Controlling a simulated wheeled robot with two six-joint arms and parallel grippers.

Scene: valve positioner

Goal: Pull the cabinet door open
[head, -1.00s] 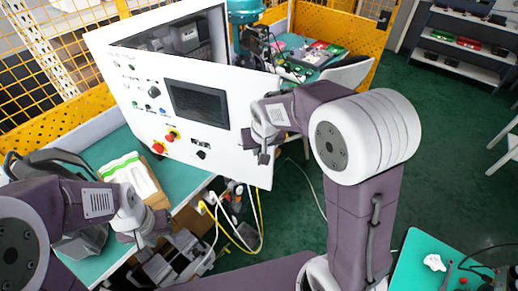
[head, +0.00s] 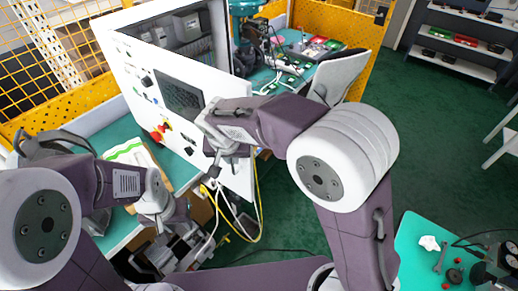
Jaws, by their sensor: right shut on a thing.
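The cabinet door (head: 143,62) is a white panel with a dark screen, a red-and-yellow knob and several small buttons. It stands open at an angle, its right edge swung out towards me. Behind its top edge the cabinet interior (head: 190,28) shows grey boxes. My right gripper (head: 218,166) is at the door's right side and shut on it, apparently at a handle; the jaws' contact is mostly hidden by the gripper. My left gripper (head: 160,222) hangs low in front of the table, apart from the door; its jaws are too unclear to judge.
A teal table (head: 120,128) with a white-and-green item (head: 135,158) stands at left. Yellow and white cables (head: 245,225) hang below the door. A teal bench with electronics (head: 290,68) and a white chair (head: 343,75) are behind. Green floor (head: 440,150) is free at right.

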